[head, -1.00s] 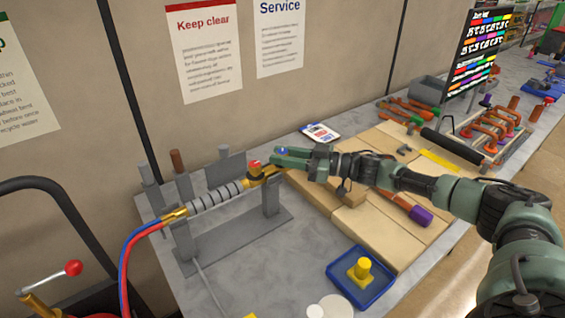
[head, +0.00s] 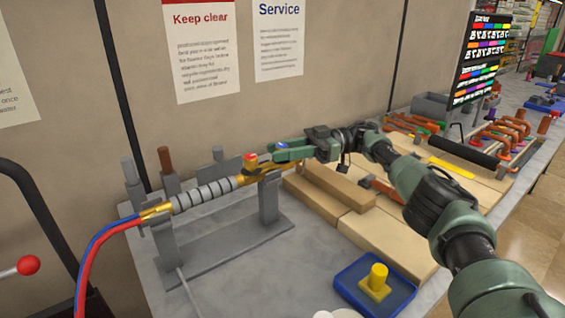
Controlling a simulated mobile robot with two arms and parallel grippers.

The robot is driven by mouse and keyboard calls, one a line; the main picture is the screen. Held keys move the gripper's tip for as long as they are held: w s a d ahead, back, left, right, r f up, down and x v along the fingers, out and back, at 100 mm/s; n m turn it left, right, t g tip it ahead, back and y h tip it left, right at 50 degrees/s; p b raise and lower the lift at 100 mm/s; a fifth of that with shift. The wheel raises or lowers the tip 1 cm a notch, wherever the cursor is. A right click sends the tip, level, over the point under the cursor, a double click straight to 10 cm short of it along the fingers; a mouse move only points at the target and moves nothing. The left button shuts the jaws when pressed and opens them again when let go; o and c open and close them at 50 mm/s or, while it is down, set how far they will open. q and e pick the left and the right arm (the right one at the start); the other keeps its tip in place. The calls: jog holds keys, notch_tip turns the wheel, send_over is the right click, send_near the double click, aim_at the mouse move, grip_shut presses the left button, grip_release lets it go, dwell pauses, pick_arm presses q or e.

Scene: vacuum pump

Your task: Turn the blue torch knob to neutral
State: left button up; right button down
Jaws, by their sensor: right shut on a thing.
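The torch (head: 207,192) lies across a grey stand (head: 268,200), with a ribbed grey grip and brass ends. Red and blue hoses (head: 95,250) run from its left end. A red knob (head: 250,157) sits on top of the brass part near the right end. The blue knob (head: 282,146) is just right of it, mostly hidden between my right gripper's fingers. My right gripper (head: 284,150) comes in from the right and is shut on the blue knob. The knob's exact angle cannot be told.
A blue tray (head: 345,297) with a yellow piece (head: 376,282) lies at the front. Wooden blocks (head: 385,235) lie under my right arm. A rack of orange-handled tools (head: 500,135) and a dark sign (head: 482,60) stand at the back right. A red-balled lever (head: 28,265) is at far left.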

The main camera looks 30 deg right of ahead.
jog(key=shift+a+g, duration=0.1)
jog(key=shift+g, duration=0.2)
jog(key=c, duration=1.1)
grip_release()
jog(key=shift+a+r, duration=0.1)
